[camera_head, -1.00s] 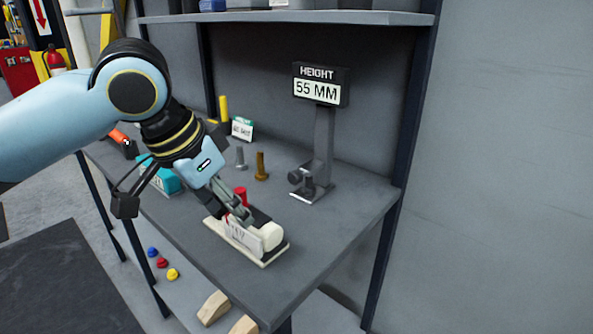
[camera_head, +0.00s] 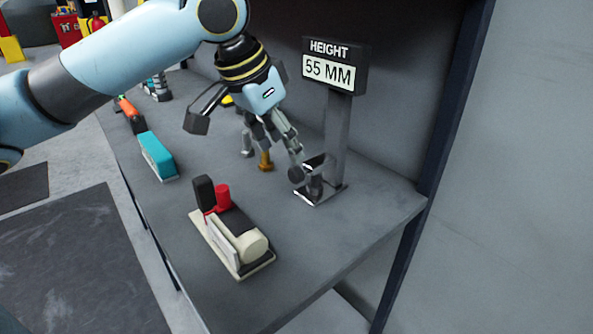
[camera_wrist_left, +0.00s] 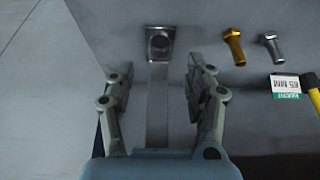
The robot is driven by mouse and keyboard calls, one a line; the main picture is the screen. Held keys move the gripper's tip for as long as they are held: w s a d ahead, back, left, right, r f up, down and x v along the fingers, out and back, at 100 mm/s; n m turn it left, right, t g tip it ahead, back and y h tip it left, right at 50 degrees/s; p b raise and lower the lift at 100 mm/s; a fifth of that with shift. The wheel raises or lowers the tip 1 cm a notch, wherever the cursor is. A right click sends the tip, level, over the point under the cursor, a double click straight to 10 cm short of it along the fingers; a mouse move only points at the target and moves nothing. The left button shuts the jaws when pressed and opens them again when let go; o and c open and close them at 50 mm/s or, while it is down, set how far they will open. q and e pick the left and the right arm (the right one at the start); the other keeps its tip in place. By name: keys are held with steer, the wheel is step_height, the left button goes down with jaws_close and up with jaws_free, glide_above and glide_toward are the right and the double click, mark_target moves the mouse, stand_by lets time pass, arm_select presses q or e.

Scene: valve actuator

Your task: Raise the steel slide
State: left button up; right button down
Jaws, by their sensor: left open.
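The height gauge stands at the back right of the bench, with a grey upright post (camera_head: 338,130) and a display reading HEIGHT 55 MM (camera_head: 335,68). Low on the post is the steel slide (camera_head: 315,180) with a dark round knob (camera_head: 296,175), just above the bright base plate (camera_head: 318,195). Contact cannot be told. My right gripper is not in view.
A cream device with a red knob (camera_head: 223,195) is at the front. A teal block (camera_head: 157,156) lies left. The bench front right is clear.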

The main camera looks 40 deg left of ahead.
mark_target(294, 168)
arm_select(q)
steer(key=x, duration=0.4)
steer(key=shift+b, duration=0.4)
steer(key=shift+x, duration=1.2)
steer(key=shift+w+f, duration=0.2)
steer(key=shift+f, duration=0.2)
steer(key=c, duration=0.4)
jaws_close()
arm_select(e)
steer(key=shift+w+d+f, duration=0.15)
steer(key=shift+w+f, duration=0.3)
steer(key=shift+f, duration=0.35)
